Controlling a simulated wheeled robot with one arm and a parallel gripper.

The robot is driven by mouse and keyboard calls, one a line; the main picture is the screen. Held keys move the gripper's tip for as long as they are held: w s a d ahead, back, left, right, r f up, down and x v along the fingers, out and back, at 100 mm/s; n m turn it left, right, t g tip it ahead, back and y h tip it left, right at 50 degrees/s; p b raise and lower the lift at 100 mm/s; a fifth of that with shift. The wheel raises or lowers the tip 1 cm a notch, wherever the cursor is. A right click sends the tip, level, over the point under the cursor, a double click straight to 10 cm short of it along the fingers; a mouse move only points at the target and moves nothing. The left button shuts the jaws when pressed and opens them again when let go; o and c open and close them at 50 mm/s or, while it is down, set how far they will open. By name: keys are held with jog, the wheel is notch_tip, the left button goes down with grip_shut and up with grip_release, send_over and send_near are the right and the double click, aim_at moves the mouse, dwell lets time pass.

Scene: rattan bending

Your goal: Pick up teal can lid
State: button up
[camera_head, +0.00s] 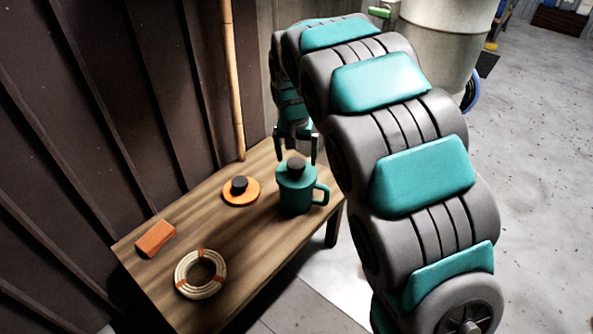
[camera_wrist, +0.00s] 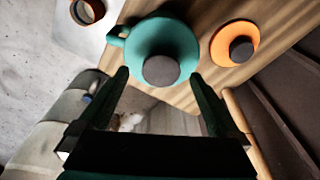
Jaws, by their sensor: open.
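The teal can (camera_head: 296,194) stands upright on the wooden table, with a handle on its right side. Its teal lid (camera_head: 295,171) with a dark round knob (camera_head: 296,164) sits on top. In the wrist view the teal lid (camera_wrist: 162,45) and its grey knob (camera_wrist: 161,70) show just beyond the fingertips. My gripper (camera_head: 297,146) is open and empty, above and just behind the can in the head view. In the wrist view my gripper (camera_wrist: 162,80) has its two fingers spread to either side of the knob, apart from it.
An orange lid with a dark knob (camera_head: 240,190) lies left of the can. An orange block (camera_head: 155,239) and a coil of pale cane (camera_head: 201,274) lie on the wooden table (camera_head: 235,230). A bamboo pole (camera_head: 232,85) stands behind the table. A large pale drum (camera_head: 440,45) stands behind.

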notch_tip(320, 180, down, 3)
jog(key=shift+w+f, duration=0.15)
jog(key=c, duration=1.5)
jog(key=shift+o, duration=0.2)
jog(key=shift+r, duration=0.2)
jog(key=shift+a+r, duration=0.1)
jog(key=shift+r, duration=1.65)
jog(key=s+a+r+b, duration=0.1)
jog(key=s+b, duration=0.1)
jog(key=s, duration=1.3)
notch_tip(320, 180, up, 3)
jog(key=n+b, duration=0.2)
jog(key=n, duration=0.2)
send_over(296, 163)
jog(key=s, duration=0.1)
jog(key=shift+a+y, duration=0.3)
jog(key=shift+w+d+n, duration=0.3)
jog(key=shift+w, duration=0.3)
jog(key=shift+f+b, duration=0.1)
jog(key=shift+b, duration=0.2)
